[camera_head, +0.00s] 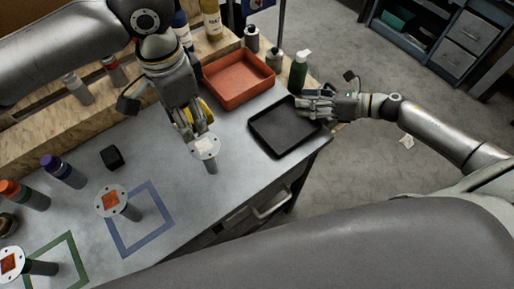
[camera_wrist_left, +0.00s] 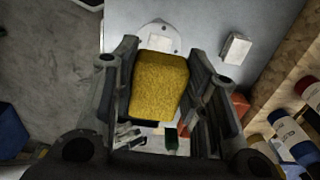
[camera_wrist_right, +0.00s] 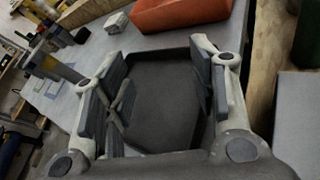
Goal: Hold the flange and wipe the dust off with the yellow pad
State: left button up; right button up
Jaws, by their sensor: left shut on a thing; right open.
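My left gripper (camera_head: 197,128) is shut on the yellow pad (camera_wrist_left: 158,85), which sits between its fingers. A grey flange (camera_head: 211,163) with a round holed plate stands just below and in front of these fingers; a pale patch shows on its top. The flange plate also shows beyond the pad in the left wrist view (camera_wrist_left: 173,42). I cannot tell whether pad and plate touch. A second flange (camera_head: 124,207) with an orange-brown patch stands at the blue square outline, and a third (camera_head: 40,268) at the green outline. My right gripper (camera_head: 312,104) is open and empty over the black tray (camera_head: 268,137).
An orange tray (camera_head: 225,95) lies behind the black tray, with a green pump bottle (camera_head: 299,72) beside it. Table is bare between block and flange.

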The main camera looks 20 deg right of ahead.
aim_at(208, 155)
jog(key=s+a+n+y, duration=0.1)
jog(key=a, duration=0.2)
jog(key=s+a+n+g+y, duration=0.1)
jog(key=a, duration=0.2)
jog(key=s+a+f+n, duration=0.1)
jog(key=s+a+n, duration=0.1)
jog(key=a, duration=0.1)
jog(key=shift+s+g+y, duration=0.1)
jog(key=shift+g+y, duration=0.3)
jog(key=s+a+n+g+y, duration=0.1)
jog(key=s+a, duration=0.1)
jog(key=a, duration=0.1)
jog(key=s+a+n+g+y, duration=0.1)
jog(key=a+n, duration=0.1)
jog(key=a, duration=0.1)
jog(key=s+a+r+n+g+y, duration=0.1)
jog(key=s+a+n, duration=0.1)
jog(key=a, duration=0.1)
jog(key=shift+s+a, duration=0.3)
jog(key=x, duration=1.2)
jog(key=shift+s+r, duration=0.1)
jog(key=shift+r, duration=0.15)
jog(key=shift+d, duration=0.1)
grip_shut()
